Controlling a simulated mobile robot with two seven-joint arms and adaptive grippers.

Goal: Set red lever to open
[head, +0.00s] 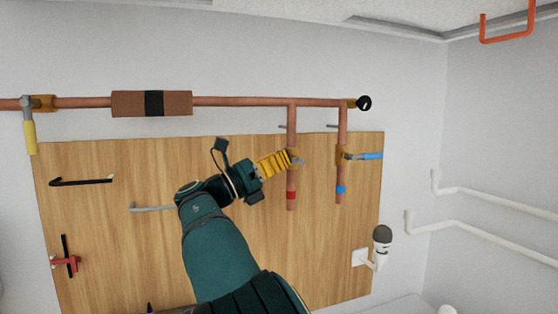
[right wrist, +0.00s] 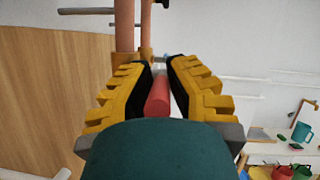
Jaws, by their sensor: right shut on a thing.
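The red lever (right wrist: 157,97) lies between the fingers of my right gripper (right wrist: 162,88) in the right wrist view. In the head view my right gripper (head: 278,162) is shut on it, and its yellow fingers hide the lever's red handle there. The fingers reach the valve (head: 295,158) on the copper pipe with the red band (head: 291,195). The handle appears to lie across that vertical pipe, to its left. My left gripper is not in view.
A blue lever (head: 369,156) sticks out right from the neighbouring pipe (head: 342,126). A yellow lever (head: 30,138) hangs down at the far left. Hooks and a red tap (head: 66,260) are on the wooden board (head: 110,215). A grey-topped white fixture (head: 381,242) juts out at lower right.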

